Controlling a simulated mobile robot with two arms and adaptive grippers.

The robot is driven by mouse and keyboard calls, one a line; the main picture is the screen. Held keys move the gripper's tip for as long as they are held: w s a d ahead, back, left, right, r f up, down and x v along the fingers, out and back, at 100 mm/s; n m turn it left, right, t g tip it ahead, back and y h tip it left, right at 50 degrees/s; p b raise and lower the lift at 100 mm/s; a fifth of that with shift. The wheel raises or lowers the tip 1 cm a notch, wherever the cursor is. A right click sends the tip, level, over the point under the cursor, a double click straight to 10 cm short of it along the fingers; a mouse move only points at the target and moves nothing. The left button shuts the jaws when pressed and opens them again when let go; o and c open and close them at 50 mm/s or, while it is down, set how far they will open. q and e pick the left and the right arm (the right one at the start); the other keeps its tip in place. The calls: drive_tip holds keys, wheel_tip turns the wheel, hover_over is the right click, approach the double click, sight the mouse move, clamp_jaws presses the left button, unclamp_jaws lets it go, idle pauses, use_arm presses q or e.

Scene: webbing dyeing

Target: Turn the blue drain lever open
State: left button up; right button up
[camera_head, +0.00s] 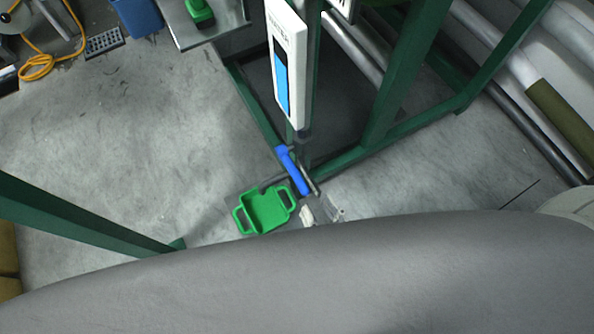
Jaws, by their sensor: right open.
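The blue drain lever (292,169) is at the foot of the green frame, near the middle of the view. It slants from upper left to lower right, beside a grey metal pipe. A green tray (249,228) with a handle loop on each side sits just below and left of the lever. Only a small part of my right gripper (322,213) seems to show, just below the lever's lower end; the rest is hidden behind my large grey body part. It is open, and contact with the lever cannot be made out. My left gripper is not in view.
A white panel (288,62) with a blue strip stands above the lever. Green frame beams (398,75) rise behind it. Rollers (540,95) lie at right. A metal table (205,30), blue bin (137,16) and orange cable (40,66) are at upper left. The left floor is mostly clear.

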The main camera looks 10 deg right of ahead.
sight(295, 172)
drive_tip(key=b+x, duration=0.2)
drive_tip(key=x, duration=0.7)
drive_tip(key=shift+w+a, duration=0.2)
drive_tip(key=shift+w+a+r, duration=0.1)
drive_tip(key=shift+w+a, duration=0.1)
drive_tip(key=shift+w, duration=0.35)
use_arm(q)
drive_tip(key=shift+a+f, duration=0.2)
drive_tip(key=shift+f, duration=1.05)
use_arm(e)
clamp_jaws()
